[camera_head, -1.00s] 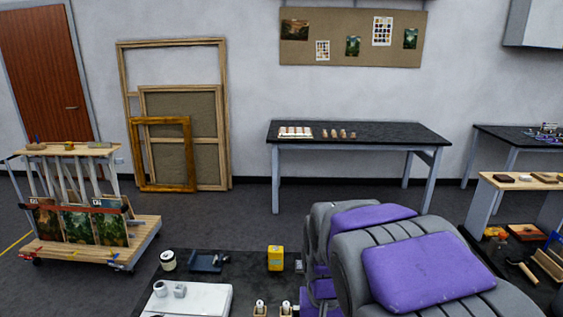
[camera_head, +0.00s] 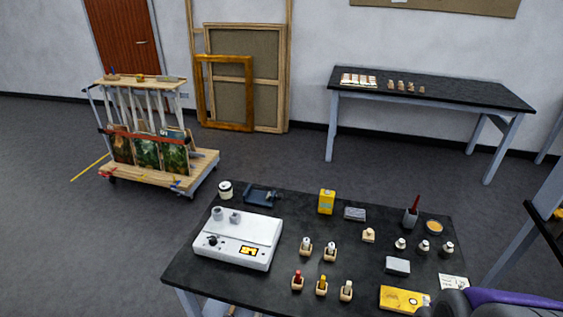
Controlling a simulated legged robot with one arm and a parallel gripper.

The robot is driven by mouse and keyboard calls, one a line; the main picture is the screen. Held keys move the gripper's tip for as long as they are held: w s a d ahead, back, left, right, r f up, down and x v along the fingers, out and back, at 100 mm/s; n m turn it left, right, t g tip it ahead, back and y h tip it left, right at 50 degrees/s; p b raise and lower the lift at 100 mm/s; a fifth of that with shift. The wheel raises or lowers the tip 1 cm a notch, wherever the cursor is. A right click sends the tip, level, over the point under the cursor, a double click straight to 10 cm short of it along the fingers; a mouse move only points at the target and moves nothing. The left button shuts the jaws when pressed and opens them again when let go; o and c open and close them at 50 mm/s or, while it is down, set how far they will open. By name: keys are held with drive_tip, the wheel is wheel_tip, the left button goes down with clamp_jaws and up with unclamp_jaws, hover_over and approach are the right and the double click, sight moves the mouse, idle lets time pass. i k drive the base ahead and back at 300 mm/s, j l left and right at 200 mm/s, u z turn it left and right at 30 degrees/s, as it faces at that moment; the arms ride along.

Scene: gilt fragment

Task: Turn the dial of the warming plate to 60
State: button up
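The warming plate (camera_head: 257,228) is a white box at the left end of the black table. Its front face carries a small black dial (camera_head: 213,241) at the left and a yellow-and-black display or label (camera_head: 249,251) to the right of it. The dial's setting is too small to read. Two small grey pots (camera_head: 217,213) stand on the plate's top at the back left. My gripper is not in view; only a grey and purple part of my arm shows at the bottom right corner, well away from the plate.
The black table (camera_head: 205,276) also holds a yellow box (camera_head: 327,201), a white jar (camera_head: 225,189), several small bottles in wooden holders and a yellow case (camera_head: 404,299). A wheeled cart (camera_head: 205,163) stands behind at the left. The floor between is clear.

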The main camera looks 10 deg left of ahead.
sight(213, 240)
drive_tip(key=u, duration=1.4)
drive_tip(key=i+j+z, duration=0.25)
drive_tip(key=i+j, duration=0.25)
drive_tip(key=i, duration=0.1)
